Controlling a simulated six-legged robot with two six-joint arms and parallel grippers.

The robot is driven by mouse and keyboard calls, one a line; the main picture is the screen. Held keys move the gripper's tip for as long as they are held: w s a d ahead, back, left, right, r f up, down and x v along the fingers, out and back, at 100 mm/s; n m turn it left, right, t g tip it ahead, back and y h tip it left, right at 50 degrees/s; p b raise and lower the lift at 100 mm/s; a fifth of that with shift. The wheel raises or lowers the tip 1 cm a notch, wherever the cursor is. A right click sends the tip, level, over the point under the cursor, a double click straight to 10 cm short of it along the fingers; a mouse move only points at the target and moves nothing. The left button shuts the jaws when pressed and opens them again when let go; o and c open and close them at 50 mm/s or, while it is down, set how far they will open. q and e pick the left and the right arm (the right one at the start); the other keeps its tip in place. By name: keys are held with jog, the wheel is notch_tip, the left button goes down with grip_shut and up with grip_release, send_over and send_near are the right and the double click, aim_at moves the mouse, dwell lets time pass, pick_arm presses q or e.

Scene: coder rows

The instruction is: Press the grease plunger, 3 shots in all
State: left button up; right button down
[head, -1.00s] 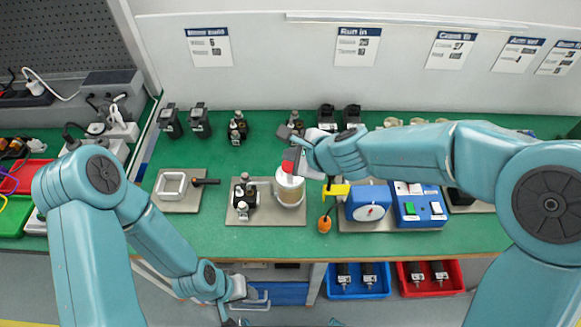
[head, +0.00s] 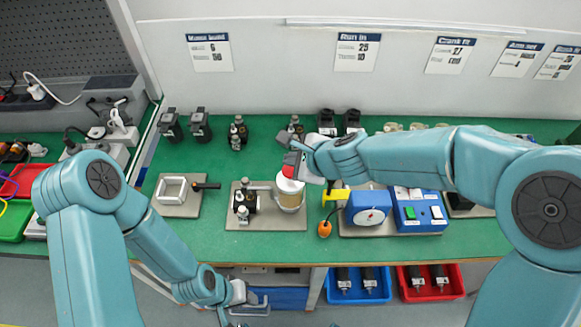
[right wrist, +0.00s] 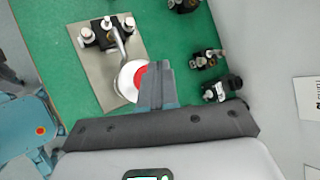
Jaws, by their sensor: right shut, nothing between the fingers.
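A spout runs from the pot to a small black unit (head: 244,204) on the same plate. My right gripper (head: 292,158) is shut and empty, at the red cap and partly covering it; I cannot tell whether it touches. My left gripper (head: 235,319) hangs low in front of the bench, its fingers cut off by the frame edge.
A blue gauge box (head: 367,205) and a blue switch box (head: 419,212) stand to the right. An orange bulb (head: 324,229) lies between. A clamp plate (head: 178,205) is to the left. Several black units stand in a row behind. Blue and red bins sit below the bench.

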jog(key=shift+f, duration=0.15)
dwell(0.8)
jog(key=shift+f+b, duration=0.3)
jog(key=shift+b, duration=0.15)
jog(key=shift+f+b, duration=0.85)
jog(key=shift+f, duration=0.05)
dwell(0.6)
jog(key=shift+r, duration=0.15)
jog(key=shift+r+p, duration=1.15)
jog(key=shift+p, duration=0.1)
notch_tip(320, 180, up, 5)
jog(key=p, duration=0.5)
jog(key=shift+r, duration=0.1)
